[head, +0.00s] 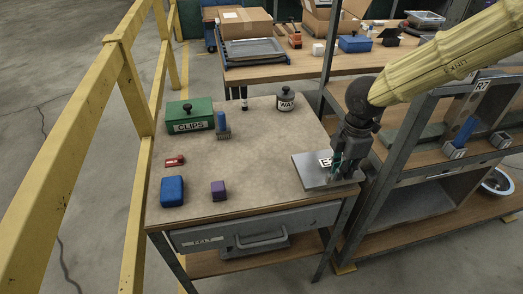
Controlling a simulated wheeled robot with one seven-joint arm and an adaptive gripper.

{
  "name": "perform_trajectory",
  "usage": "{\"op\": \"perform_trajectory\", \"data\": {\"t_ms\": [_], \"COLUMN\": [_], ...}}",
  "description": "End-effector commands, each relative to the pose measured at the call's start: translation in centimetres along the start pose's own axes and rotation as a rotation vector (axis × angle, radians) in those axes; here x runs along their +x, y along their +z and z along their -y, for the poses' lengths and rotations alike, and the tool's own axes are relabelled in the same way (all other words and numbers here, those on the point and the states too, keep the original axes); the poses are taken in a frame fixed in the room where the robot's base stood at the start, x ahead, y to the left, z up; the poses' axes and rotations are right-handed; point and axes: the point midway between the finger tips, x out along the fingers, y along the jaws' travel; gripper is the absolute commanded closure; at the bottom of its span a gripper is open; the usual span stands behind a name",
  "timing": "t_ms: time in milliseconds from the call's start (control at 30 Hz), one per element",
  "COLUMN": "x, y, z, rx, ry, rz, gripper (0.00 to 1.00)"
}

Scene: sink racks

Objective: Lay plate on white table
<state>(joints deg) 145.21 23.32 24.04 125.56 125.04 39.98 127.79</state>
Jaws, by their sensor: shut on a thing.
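A flat grey plate (309,176) with a white label is at the right edge of the worktable in the head view. My gripper (338,170) comes down over the plate's right part and is shut on it; the fingers hide the exact grip. The plate looks about level and close to the tabletop, but I cannot tell whether it rests there or hangs just above. The worktable (252,160) has a beige-brown top, a metal frame and a drawer; no clearly white table shows.
On the worktable stand a green CLIPS box (190,117), a brush (222,126), a lidded WAX jar (286,101), a red item (174,161), a blue block (172,191) and a purple block (218,191). A shelf rack (400,150) stands right; a yellow railing (75,130) runs left. The table's middle is clear.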

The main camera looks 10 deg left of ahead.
Motion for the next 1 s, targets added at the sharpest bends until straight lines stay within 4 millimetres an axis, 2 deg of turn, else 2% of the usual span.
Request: {"op": "perform_trajectory", "data": {"t_ms": [600,1000], "x": [1.2,1.6], "y": [-9.5,-11.9], "z": [-7.3,-9.0], "rx": [-0.006,-0.007], "ry": [0.001,0.0], "rz": [0.001,0.0], "gripper": [1.0,1.0]}}
